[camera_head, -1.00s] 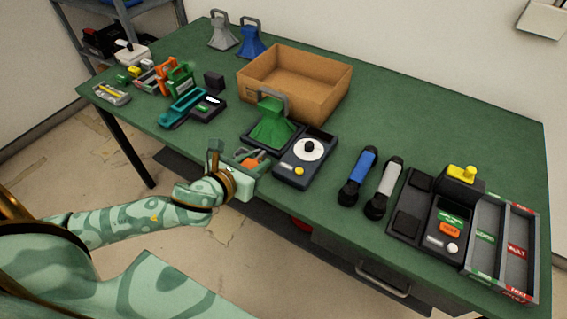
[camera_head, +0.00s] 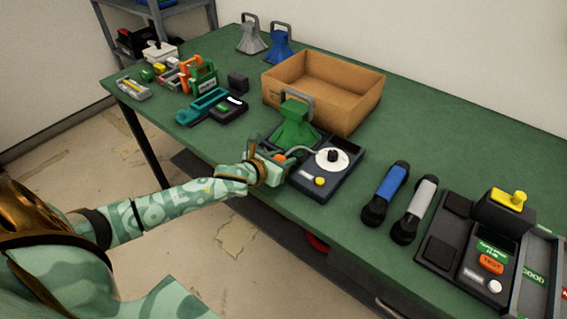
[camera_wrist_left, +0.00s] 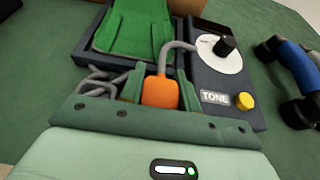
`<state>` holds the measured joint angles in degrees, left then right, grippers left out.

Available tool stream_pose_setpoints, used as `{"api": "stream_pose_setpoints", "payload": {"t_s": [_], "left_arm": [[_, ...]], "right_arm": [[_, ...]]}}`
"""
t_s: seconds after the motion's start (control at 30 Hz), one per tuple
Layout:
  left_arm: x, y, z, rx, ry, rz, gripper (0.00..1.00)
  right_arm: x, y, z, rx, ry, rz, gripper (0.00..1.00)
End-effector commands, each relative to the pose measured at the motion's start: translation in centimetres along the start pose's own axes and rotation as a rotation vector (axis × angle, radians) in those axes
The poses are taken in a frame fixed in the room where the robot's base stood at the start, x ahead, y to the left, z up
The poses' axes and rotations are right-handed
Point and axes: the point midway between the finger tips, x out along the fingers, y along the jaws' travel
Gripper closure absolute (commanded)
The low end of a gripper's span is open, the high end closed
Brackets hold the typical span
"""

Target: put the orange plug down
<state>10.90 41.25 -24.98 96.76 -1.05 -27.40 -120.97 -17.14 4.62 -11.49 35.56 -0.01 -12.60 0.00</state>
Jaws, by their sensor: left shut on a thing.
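The orange plug (camera_wrist_left: 160,91) is between the fingers of my left gripper (camera_wrist_left: 158,88) in the left wrist view. A grey cord runs from its top towards the dark device with a dial and a yellow knob. In the head view my left gripper (camera_head: 277,160) is shut on the plug (camera_head: 279,157) at the table's front edge, in front of the green horn (camera_head: 295,130) and beside the dial device (camera_head: 330,172). More grey cord lies coiled left of the fingers in the wrist view. Whether the plug touches anything beneath is hidden. My right gripper is not in view.
A cardboard box (camera_head: 361,112) stands behind the green horn. Blue (camera_head: 388,190) and white (camera_head: 415,208) handsets lie to the right, before a test station (camera_head: 465,262). Grey and blue horns stand at the back. Green table is clear right of the box.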

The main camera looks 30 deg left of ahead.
Motion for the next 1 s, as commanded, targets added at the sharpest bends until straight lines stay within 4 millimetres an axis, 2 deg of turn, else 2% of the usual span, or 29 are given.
{"api": "stream_pose_setpoints", "payload": {"t_s": [0.03, 0.27, 0.47, 0.5, 0.57, 0.87, 1.0], "left_arm": [[0.2, 0.0, -0.5, -0.001, 0.001, 0.000, 0.91], [0.1, 0.0, -0.3, 0.001, -0.002, 0.000, 0.91], [0.3, 0.0, -0.8, 0.001, -0.001, 0.001, 0.91], [0.3, 0.0, -0.8, 0.001, -0.001, 0.000, 0.59], [0.3, 0.0, -0.7, 0.001, -0.001, 0.000, 0.46], [0.2, 0.0, -0.5, 0.001, -0.002, 0.000, 0.46], [-1.4, 0.1, -0.1, 0.003, 0.000, 0.001, 0.46]], "right_arm": [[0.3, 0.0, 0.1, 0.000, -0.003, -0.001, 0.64], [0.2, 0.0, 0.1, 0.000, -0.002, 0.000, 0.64], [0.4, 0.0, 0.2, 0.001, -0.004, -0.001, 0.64], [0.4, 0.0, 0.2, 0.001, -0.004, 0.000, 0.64], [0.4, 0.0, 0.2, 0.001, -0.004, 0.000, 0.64], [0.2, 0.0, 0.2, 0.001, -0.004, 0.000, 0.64], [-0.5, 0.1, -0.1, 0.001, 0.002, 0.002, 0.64]]}}
